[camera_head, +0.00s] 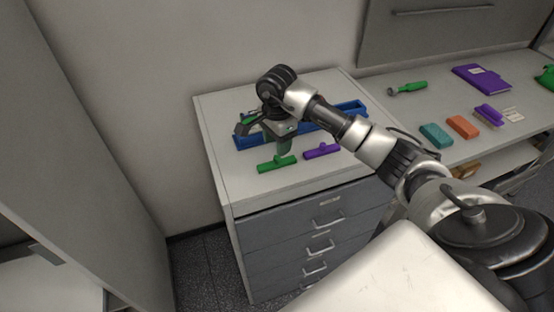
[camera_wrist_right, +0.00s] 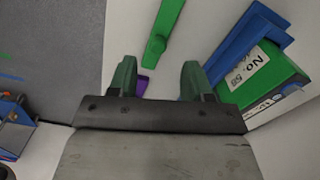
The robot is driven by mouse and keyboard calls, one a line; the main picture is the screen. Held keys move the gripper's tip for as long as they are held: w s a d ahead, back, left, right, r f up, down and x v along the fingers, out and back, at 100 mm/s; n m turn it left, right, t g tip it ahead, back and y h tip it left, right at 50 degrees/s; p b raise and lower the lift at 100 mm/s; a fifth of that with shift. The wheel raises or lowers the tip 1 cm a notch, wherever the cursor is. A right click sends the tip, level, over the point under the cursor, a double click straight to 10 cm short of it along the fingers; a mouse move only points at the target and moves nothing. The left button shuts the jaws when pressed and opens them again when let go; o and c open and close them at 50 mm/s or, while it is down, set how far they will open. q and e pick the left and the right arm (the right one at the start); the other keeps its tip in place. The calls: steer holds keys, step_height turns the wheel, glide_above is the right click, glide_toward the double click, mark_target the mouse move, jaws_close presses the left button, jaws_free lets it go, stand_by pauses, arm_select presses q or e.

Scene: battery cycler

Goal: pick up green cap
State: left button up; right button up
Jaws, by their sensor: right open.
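The green cap (camera_head: 277,163), a bar with a short stub, lies on the white top of the drawer cabinet, near its front left. In the right wrist view, the green cap (camera_wrist_right: 165,30) shows beyond the fingertips, extending past the top edge. My right gripper (camera_head: 284,149) is over the cabinet top, just behind the green cap in the head view. In the wrist view my right gripper (camera_wrist_right: 159,72) has its green-tipped fingers apart, with nothing held between them. My left gripper is not in view.
A purple cap (camera_head: 322,151) lies right of the green one. A blue tray (camera_head: 352,108) stands behind, with a green block (camera_wrist_right: 268,82) in it. On the right counter are a green tool (camera_head: 412,87), a purple binder (camera_head: 482,78) and teal (camera_head: 437,135) and orange (camera_head: 463,126) blocks.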

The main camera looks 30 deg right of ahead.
mark_target(277, 161)
step_height(277, 161, down, 4)
steer(key=p, duration=0.2)
steer(key=shift+s+p, duration=0.15)
steer(key=shift+p, duration=0.2)
steer(key=shift+f, duration=0.65)
jaws_close()
